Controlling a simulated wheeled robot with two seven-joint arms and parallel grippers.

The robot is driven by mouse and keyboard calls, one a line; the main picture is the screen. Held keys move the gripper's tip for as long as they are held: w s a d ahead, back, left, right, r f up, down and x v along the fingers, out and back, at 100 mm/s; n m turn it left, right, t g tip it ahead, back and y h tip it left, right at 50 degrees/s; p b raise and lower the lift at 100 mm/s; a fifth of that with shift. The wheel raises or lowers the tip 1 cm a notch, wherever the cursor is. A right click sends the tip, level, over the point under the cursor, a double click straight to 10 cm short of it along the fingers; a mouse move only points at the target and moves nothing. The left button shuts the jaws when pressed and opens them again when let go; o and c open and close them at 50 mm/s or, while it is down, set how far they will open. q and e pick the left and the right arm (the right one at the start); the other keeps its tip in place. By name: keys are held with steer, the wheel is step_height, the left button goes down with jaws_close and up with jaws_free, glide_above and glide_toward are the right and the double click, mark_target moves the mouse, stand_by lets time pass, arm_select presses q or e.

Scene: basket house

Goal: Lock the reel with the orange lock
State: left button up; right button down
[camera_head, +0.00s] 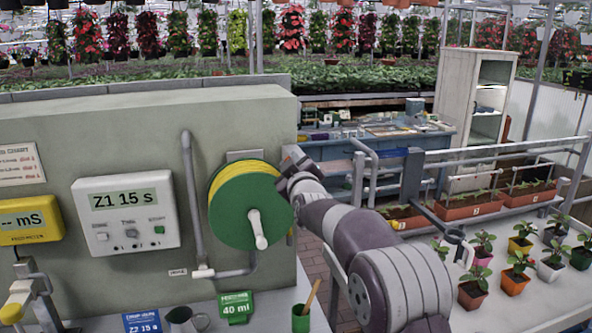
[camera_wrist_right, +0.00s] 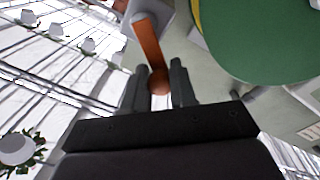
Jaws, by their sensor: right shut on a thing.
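The reel (camera_head: 235,212) is a green disc wound with yellow hose, mounted on the grey-green wall panel, with a pale crank handle (camera_head: 257,230) on its face. It fills the upper right of the right wrist view (camera_wrist_right: 265,40). The orange lock (camera_wrist_right: 149,42) is a flat lever with a round knob, leading up to a grey bracket beside the reel. My right gripper (camera_wrist_right: 160,75) is shut on the lock's knob end. In the head view the right gripper (camera_head: 289,160) is at the reel's upper right edge and the lock is hidden there. My left gripper is not in view.
A white controller box (camera_head: 127,215) reads "Z1 15 s" left of the reel. A grey pipe (camera_head: 192,190) runs down between them. A green cup (camera_head: 300,318) with a stick and a green 40 ml tag (camera_head: 236,308) stand below. Potted seedlings (camera_head: 515,275) fill the right bench.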

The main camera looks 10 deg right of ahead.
steer(key=shift+a+f+n+y+b, duration=0.2)
steer(key=shift+f+n+b, duration=0.55)
steer(key=shift+n, duration=0.7)
steer(key=shift+a+f+n+y+b, duration=0.2)
steer(key=shift+f+n+b, duration=0.45)
steer(key=shift+n, duration=0.85)
steer(key=shift+a+f+n+y+b, duration=0.1)
steer(key=shift+a+f+n+b, duration=0.3)
steer(key=shift+n+b, duration=0.8)
steer(key=shift+d+f+n, duration=0.15)
steer(key=shift+f+n, duration=0.05)
steer(key=shift+n, duration=0.25)
steer(key=c, duration=1)
jaws_free()
steer(key=shift+o, duration=0.5)
steer(key=shift+s+r, duration=0.15)
steer(key=shift+r, duration=0.05)
steer(key=s+b, duration=0.5)
steer(key=s, duration=0.7)
steer(key=shift+s+d+f, duration=0.15)
steer(key=shift+s+f, duration=0.2)
steer(key=shift+f, duration=0.1)
